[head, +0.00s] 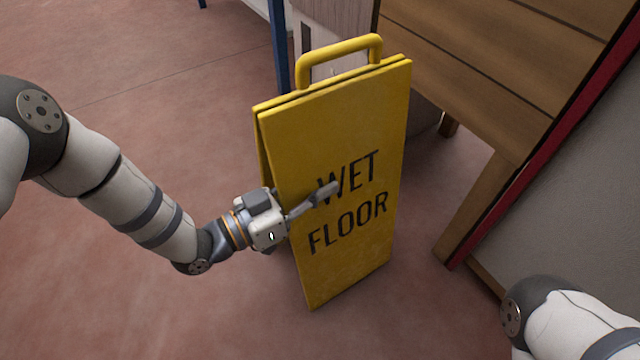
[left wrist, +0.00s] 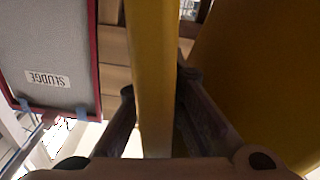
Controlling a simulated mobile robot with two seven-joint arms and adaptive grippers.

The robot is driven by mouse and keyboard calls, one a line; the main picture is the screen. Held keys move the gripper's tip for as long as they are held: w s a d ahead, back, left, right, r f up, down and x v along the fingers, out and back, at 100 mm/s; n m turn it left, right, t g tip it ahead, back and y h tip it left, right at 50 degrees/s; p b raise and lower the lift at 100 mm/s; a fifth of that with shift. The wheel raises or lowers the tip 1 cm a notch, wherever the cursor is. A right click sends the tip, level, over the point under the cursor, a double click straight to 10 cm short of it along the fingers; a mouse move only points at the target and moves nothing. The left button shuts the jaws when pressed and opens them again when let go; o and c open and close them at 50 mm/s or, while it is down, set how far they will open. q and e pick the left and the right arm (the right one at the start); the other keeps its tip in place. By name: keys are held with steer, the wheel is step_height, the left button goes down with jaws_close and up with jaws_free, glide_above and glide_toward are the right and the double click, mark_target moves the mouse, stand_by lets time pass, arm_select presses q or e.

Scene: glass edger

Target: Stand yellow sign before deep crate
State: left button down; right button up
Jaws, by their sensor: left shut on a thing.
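The yellow sign (head: 345,150) reads WET FLOOR and stands upright near the middle of the head view, its handle at the top and its two panels close together. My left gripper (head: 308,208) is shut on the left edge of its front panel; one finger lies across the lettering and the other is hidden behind. In the left wrist view the gripped panel (left wrist: 150,70) runs between the fingers, with the other panel (left wrist: 265,80) to the right. My right gripper is out of view. I cannot identify the deep crate with certainty.
A wooden slatted structure (head: 480,60) stands behind the sign, on the right. A grey, red-edged surface (head: 580,190) is at far right; the left wrist view shows a red-edged grey panel (left wrist: 45,45) labelled SLUDGE. A blue post (head: 279,45) stands behind. Reddish floor is clear on the left.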

arm_select(q)
steer(key=shift+f, duration=0.3)
steer(key=c, duration=1.6)
jaws_free()
